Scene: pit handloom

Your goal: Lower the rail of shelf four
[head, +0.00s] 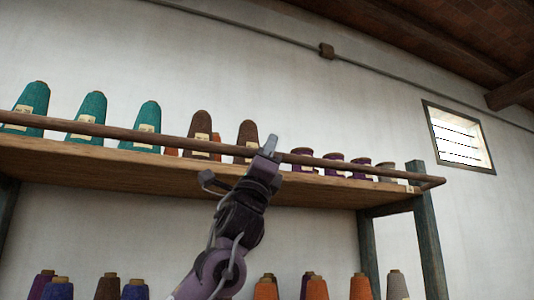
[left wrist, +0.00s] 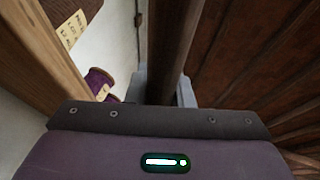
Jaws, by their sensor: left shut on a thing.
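The rail (head: 335,162) is a long thin brown wooden bar running along the front of the upper shelf (head: 120,160), above its board and in front of the yarn cones. My left gripper (head: 269,147) reaches up from below and is shut on the rail, right of the shelf's middle. In the left wrist view the rail (left wrist: 168,50) runs between the two grey fingers (left wrist: 165,85). The rail's right end (head: 440,181) reaches past the shelf post. Its left end is outside the head view. My right gripper is not in view.
Teal cones (head: 87,117), brown cones (head: 201,131) and small purple spools (head: 333,162) stand on the shelf behind the rail. More cones (head: 265,287) stand below. A dark post (head: 428,235) supports the right end. The wall has a small window (head: 458,136).

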